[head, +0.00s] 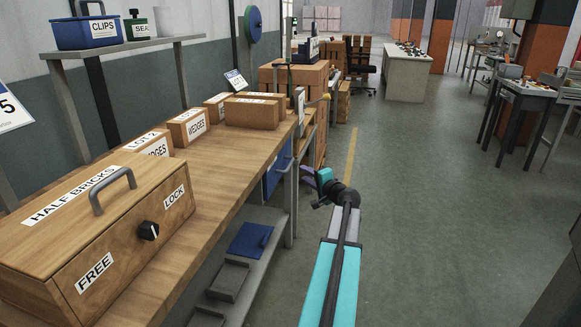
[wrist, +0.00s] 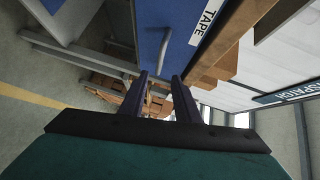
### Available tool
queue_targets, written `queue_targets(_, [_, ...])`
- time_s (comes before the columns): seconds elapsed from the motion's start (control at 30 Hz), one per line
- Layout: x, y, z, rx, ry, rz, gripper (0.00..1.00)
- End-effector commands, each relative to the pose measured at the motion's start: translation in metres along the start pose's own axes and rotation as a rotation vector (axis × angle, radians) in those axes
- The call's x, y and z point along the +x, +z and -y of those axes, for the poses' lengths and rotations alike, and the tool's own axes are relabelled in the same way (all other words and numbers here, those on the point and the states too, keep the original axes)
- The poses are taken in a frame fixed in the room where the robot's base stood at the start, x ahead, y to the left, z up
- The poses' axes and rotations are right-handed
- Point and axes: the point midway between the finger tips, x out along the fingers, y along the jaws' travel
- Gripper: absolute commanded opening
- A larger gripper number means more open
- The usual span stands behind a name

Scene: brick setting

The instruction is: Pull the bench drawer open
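The bench drawer (head: 278,170) has a blue front under the wooden bench top, towards the bench's far end. In the wrist view the blue drawer front (wrist: 180,22) carries a white TAPE label and a grey bar handle (wrist: 165,48). The drawer looks shut. My gripper (wrist: 160,77) is open, with two dark purple fingers apart and nothing between them. The handle appears just beyond the fingertips, roughly in line with the gap; I cannot tell the exact distance. In the head view my gripper (head: 308,174) is beside the bench, right of the drawer, and its fingers are partly hidden.
The bench top (head: 220,170) holds a HALF BRICKS box (head: 100,230) with a FREE/LOCK knob and several cardboard boxes. A lower shelf (head: 225,280) carries a blue tray (head: 250,240) and dark bins. The floor (head: 420,210) right of the bench is clear.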

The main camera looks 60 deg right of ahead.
Motion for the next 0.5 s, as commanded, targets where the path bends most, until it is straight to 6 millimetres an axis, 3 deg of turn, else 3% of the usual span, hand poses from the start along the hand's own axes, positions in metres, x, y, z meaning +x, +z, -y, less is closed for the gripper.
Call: queue_targets(0.5, [0.052, -0.002, -0.001, 0.0, 0.001, 0.0, 0.29])
